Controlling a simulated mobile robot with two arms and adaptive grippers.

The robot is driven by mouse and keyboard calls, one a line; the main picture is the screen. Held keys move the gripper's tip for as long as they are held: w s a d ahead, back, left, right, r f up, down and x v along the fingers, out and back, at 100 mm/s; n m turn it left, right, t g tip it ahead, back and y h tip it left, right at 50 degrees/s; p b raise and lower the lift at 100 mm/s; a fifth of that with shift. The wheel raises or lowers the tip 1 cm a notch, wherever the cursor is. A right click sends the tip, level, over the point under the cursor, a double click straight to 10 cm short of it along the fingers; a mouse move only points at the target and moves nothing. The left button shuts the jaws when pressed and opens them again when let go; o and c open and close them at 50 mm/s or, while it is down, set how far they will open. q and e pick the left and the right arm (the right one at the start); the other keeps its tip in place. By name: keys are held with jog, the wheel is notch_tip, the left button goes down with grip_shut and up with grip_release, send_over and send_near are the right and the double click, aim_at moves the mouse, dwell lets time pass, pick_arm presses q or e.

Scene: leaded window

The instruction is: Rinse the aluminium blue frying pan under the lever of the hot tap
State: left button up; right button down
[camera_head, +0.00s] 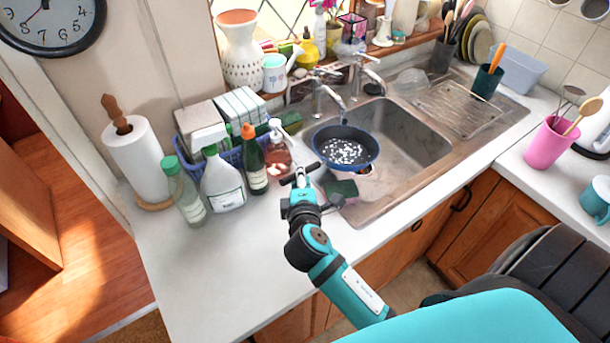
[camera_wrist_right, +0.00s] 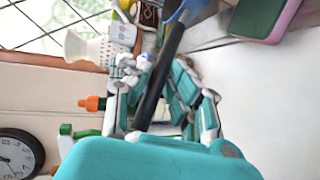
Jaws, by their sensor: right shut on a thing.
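The blue frying pan (camera_head: 345,159) has a dark inside with many white specks. It is held roughly level above the left part of the sink (camera_head: 400,150), close under the spout of the nearer tap (camera_head: 322,98). A second tap (camera_head: 358,72) stands behind it. I cannot tell which tap is hot, or whether water runs. In the right wrist view the handle (camera_wrist_right: 165,70) passes between the fingers (camera_wrist_right: 150,95), and a bit of blue pan shows at the top edge. My left gripper is not in view.
Bottles (camera_head: 222,183) and a soap dispenser (camera_head: 278,160) stand close left of my right gripper. A green sponge (camera_head: 345,189) lies below the pan at the sink's edge. A drainer (camera_head: 458,107) is at right. The front-left counter (camera_head: 235,265) is clear.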

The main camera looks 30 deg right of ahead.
pick_arm(q)
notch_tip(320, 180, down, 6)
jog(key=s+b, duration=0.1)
jog(key=b, duration=0.4)
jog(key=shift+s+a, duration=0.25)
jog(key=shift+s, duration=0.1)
pick_arm(e)
jog(key=shift+s+d+f+x, duration=0.15)
jog(key=shift+d+x, duration=0.15)
jog(key=shift+x, duration=2.15)
jog(key=shift+s+d+x, duration=0.2)
jog(key=shift+d+x, duration=0.1)
jog(key=shift+x, duration=2.15)
jog(key=shift+s+d+f+x, duration=0.15)
jog(key=shift+d+x, duration=0.15)
jog(key=shift+x, duration=2.15)
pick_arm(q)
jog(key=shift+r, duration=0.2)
pick_arm(e)
jog(key=shift+s+d, duration=0.1)
jog(key=shift+d, duration=0.05)
pick_arm(q)
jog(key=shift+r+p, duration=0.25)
jog(key=shift+p, duration=0.1)
pick_arm(e)
jog(key=shift+s+d, duration=0.25)
jog(key=shift+d, duration=0.1)
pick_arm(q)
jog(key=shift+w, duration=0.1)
